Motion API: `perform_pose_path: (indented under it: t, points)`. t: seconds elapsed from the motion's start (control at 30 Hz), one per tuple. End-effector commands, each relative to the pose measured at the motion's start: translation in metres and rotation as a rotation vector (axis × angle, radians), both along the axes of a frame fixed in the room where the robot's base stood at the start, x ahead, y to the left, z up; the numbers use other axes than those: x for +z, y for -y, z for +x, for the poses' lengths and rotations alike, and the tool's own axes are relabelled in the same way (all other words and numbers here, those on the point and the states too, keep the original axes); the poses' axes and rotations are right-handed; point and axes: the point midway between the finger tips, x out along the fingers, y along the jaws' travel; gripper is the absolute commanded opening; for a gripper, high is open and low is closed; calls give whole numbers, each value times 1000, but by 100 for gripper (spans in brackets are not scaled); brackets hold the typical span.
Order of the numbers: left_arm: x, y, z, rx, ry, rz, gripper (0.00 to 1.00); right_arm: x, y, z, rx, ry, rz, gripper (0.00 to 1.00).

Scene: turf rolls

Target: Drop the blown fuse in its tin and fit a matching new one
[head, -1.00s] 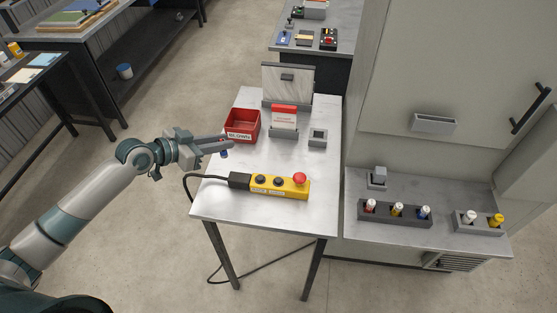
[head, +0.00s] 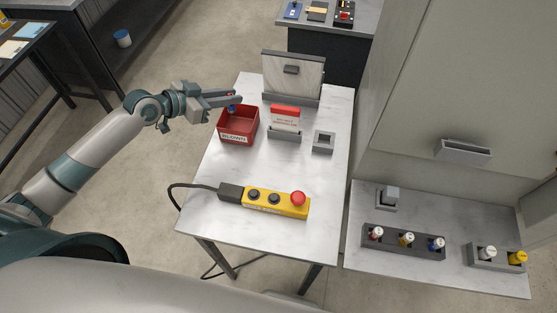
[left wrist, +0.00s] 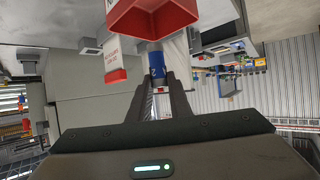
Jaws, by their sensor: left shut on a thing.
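My left gripper (head: 236,99) is shut on a blue fuse (head: 232,108), which hangs below the fingers at the back of the red tin (head: 238,138) labelled BLOWN. In the left wrist view the blue fuse (left wrist: 157,66) sits between the fingertips, with the red tin (left wrist: 150,17) close to it. I cannot tell whether the fuse is below the tin's rim. A dark rack (head: 403,250) on the right bench holds a red-marked fuse (head: 375,234), a yellow fuse (head: 407,240) and another blue fuse (head: 437,244). My right gripper is not in view.
A yellow button box (head: 278,204) with a cable lies at the table's front. A red-topped card stand (head: 285,120), a small grey socket block (head: 324,141) and a panel with a handle (head: 293,76) stand behind. A second rack (head: 480,262) holds a white and a yellow fuse.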

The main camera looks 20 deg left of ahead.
Motion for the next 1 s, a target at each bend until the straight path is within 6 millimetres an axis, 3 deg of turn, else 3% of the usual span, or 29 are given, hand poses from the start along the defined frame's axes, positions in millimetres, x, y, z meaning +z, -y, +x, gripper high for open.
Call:
perform_pose_path:
  t: [0.47, 1.0]
  points:
    - [-5, 0, 0, 0, 0, 0, 0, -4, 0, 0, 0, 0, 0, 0]
    - [-52, 0, 0, 1, -1, -1, 0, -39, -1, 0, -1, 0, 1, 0]
